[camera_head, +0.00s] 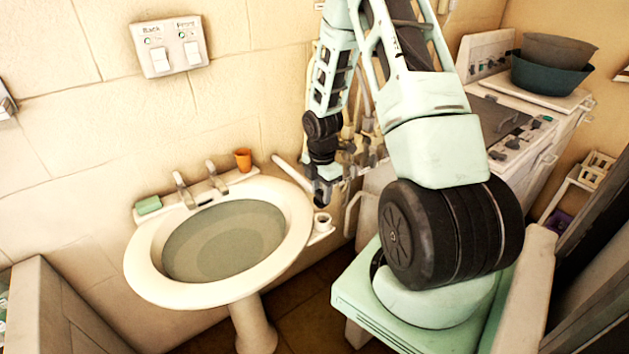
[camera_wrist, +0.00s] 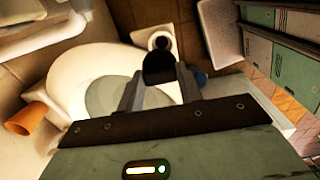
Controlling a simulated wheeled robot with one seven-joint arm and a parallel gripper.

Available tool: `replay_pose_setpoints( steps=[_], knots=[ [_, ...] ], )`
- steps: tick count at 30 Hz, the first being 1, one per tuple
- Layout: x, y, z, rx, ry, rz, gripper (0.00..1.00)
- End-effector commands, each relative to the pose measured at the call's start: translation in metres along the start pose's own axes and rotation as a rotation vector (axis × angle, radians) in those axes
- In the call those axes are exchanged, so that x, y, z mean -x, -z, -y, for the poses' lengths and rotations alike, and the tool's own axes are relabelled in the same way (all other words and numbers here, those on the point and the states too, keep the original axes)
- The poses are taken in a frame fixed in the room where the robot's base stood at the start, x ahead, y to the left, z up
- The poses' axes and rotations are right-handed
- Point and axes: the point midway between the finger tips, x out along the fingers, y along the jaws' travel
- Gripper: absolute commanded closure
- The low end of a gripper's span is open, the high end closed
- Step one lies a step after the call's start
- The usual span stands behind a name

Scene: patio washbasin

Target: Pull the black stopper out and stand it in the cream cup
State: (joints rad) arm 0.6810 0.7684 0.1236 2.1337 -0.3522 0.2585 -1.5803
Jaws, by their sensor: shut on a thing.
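My gripper (camera_head: 321,186) is shut on the black stopper (camera_wrist: 158,68), which juts out beyond the fingertips (camera_wrist: 160,88) in the wrist view. In the head view the gripper hangs just right of the washbasin (camera_head: 300,230), above the cream cup (camera_head: 322,224). The cup stands on a small ledge at the basin's right side. In the wrist view the cup (camera_wrist: 160,38) shows just past the stopper's tip, which hides part of it. The stopper appears above the cup, apart from the basin; whether it touches the cup I cannot tell.
The basin holds greenish-grey water (camera_head: 225,240). Two taps (camera_head: 183,190), an orange cup (camera_head: 243,159) and a green soap bar or sponge (camera_head: 149,205) are along its back rim. A pale pipe-like bar (camera_head: 292,172) lies behind the gripper.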

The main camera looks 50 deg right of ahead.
Motion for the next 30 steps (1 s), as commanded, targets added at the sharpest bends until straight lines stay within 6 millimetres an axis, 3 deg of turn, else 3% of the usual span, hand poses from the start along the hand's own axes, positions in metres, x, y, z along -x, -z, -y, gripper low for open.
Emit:
replay_pose_setpoints(
  steps=[8, 22, 30],
  knots=[
    [-0.006, 0.000, 0.003, 0.006, -0.002, -0.003, 0.87],
    [-0.051, 0.000, 0.003, 0.004, 0.000, -0.002, 0.87],
    [-0.056, 0.000, 0.003, 0.005, -0.001, -0.002, 0.87]
  ],
)
